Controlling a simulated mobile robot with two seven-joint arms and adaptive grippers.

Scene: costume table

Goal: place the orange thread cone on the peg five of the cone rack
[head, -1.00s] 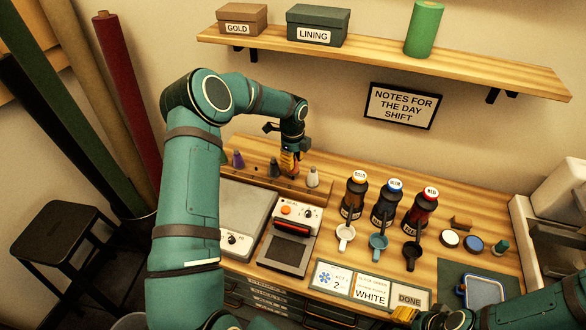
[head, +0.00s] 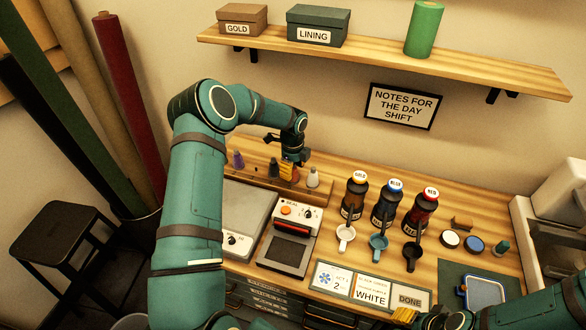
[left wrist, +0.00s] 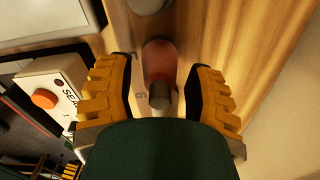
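The orange thread cone (left wrist: 160,62) stands between the fingers of my left gripper (left wrist: 160,95) in the left wrist view, with a dark grey tip showing above it. The two yellow fingers are spread, with a gap on each side of the cone. In the head view my left gripper (head: 290,170) is low over the cone rack (head: 262,184), and its fingers and the cone overlap there.
A purple cone (head: 238,160), a dark cone (head: 274,168) and a pale cone (head: 313,178) stand on the rack. A sealing device (head: 291,237) stands in front. Several bottles and cups occupy the middle of the table. A shelf (head: 385,52) hangs above.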

